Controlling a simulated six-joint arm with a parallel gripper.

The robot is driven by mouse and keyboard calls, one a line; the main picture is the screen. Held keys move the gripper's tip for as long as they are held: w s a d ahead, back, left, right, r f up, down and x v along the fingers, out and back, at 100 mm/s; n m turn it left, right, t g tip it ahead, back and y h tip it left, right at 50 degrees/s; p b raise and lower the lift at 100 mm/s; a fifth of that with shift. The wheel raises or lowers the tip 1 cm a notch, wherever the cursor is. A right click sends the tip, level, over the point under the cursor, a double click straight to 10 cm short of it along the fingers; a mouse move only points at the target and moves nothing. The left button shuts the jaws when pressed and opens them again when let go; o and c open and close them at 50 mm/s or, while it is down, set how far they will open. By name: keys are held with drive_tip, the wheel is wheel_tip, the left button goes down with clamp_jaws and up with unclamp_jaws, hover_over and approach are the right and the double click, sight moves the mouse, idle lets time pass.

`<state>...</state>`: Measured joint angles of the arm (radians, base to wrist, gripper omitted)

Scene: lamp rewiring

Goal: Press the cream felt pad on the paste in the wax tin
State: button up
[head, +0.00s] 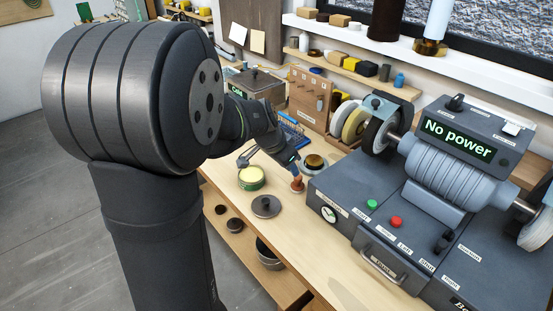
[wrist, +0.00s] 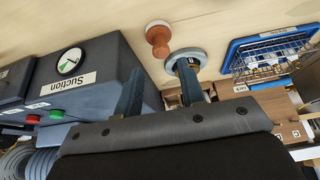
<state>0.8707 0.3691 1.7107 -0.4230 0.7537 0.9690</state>
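The wax tin (head: 251,184) is a green round tin, open, with pale yellow paste (head: 251,174) inside, on the bench in the head view. It is not in the wrist view. A red-brown handled piece (head: 297,184) stands to its right on the bench. In the wrist view the same piece (wrist: 158,42) shows a pale disc at one end (wrist: 157,25), seemingly the cream felt pad. My gripper (wrist: 160,68) is open and empty, its two fingers apart. The piece lies ahead of the fingertips, apart from them.
A dark round lid (head: 266,206) lies in front of the tin. A small round dish (head: 314,163) sits behind the handled piece. The grey machine reading "No power" (head: 458,140) fills the right. Bare bench lies at the front.

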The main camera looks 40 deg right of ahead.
drive_tip(key=shift+x, duration=3.9)
drive_tip(key=shift+c, duration=0.5)
drive_tip(key=c, duration=0.5)
drive_tip(key=shift+r, duration=2.5)
drive_tip(key=shift+c, duration=0.6)
drive_tip(key=w+a+r+m+g, duration=0.2)
drive_tip(key=w+a+r+m, duration=0.25)
drive_tip(key=w+a, duration=0.6)
drive_tip(key=shift+w+d+f, duration=0.25)
drive_tip(key=shift+f, duration=0.6)
drive_tip(key=shift+w+d+f, duration=0.2)
drive_tip(key=shift+w+f, duration=0.05)
drive_tip(key=shift+f, duration=0.65)
drive_tip(key=shift+w+d+f, duration=0.25)
drive_tip(key=shift+f, duration=0.6)
